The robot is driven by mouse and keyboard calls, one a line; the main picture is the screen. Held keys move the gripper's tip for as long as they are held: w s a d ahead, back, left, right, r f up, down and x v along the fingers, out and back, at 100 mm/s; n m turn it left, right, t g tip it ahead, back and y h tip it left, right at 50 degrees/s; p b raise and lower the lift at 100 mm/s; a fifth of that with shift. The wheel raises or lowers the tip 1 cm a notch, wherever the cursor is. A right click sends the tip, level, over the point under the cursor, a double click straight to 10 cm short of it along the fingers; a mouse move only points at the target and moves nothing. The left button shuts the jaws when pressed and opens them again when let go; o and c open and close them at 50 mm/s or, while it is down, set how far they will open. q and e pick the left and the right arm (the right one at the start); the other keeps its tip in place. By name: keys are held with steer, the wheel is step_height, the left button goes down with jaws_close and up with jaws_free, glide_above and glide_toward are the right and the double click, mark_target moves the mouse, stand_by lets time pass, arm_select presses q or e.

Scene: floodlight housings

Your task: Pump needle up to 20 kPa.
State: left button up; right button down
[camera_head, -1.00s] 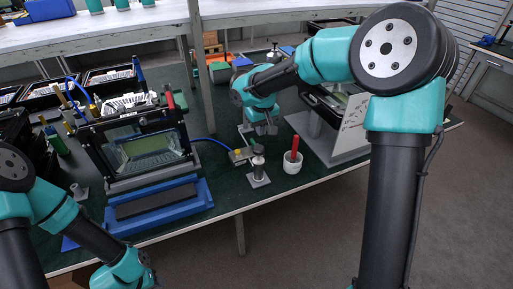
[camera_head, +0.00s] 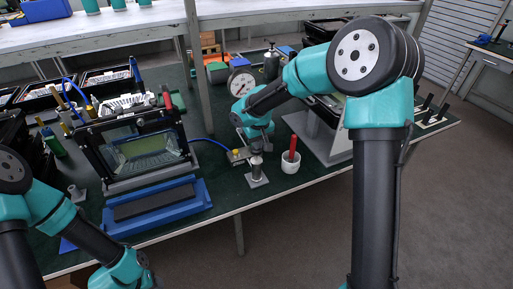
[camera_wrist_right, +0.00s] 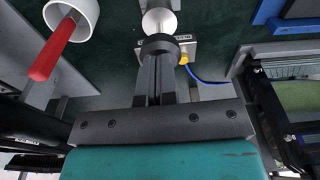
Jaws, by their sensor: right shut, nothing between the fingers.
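The hand pump (camera_head: 257,173) stands upright on a small grey base plate near the table's front edge. Its pale round body and dark top also show in the right wrist view (camera_wrist_right: 159,20). The pressure gauge (camera_head: 241,82) has a white dial with a needle, too small to read, and stands behind my right arm. My right gripper (camera_head: 257,148) is shut and empty, right at the top of the pump. In the right wrist view its fingertips (camera_wrist_right: 157,58) meet or overlap the dark top; contact is unclear. My left arm runs off the bottom edge, its gripper unseen.
A white cup (camera_head: 290,163) holding a red-handled tool stands close right of the pump. A blue hose (camera_head: 211,141) runs from the brass fitting (camera_head: 239,156) to the housing fixture (camera_head: 143,146). A blue tray (camera_head: 156,205) lies in front of the fixture.

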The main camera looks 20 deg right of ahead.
steer(key=shift+f, duration=0.15)
steer(key=shift+f, duration=1.95)
steer(key=s, duration=0.1)
steer(key=s+r, duration=0.1)
steer(key=s, duration=0.1)
steer(key=shift+d, duration=0.2)
steer(key=shift+r, duration=0.1)
step_height(320, 180, up, 17)
steer(key=s, duration=0.1)
steer(key=shift+s+r, duration=0.15)
steer(key=shift+s, duration=0.25)
steer(key=shift+d, duration=0.1)
steer(key=w+f, duration=0.1)
steer(key=f, duration=0.1)
steer(key=w+f, duration=0.1)
steer(key=f, duration=0.2)
steer(key=w+f, duration=0.2)
steer(key=shift+a+f, duration=0.2)
steer(key=shift+f, duration=0.05)
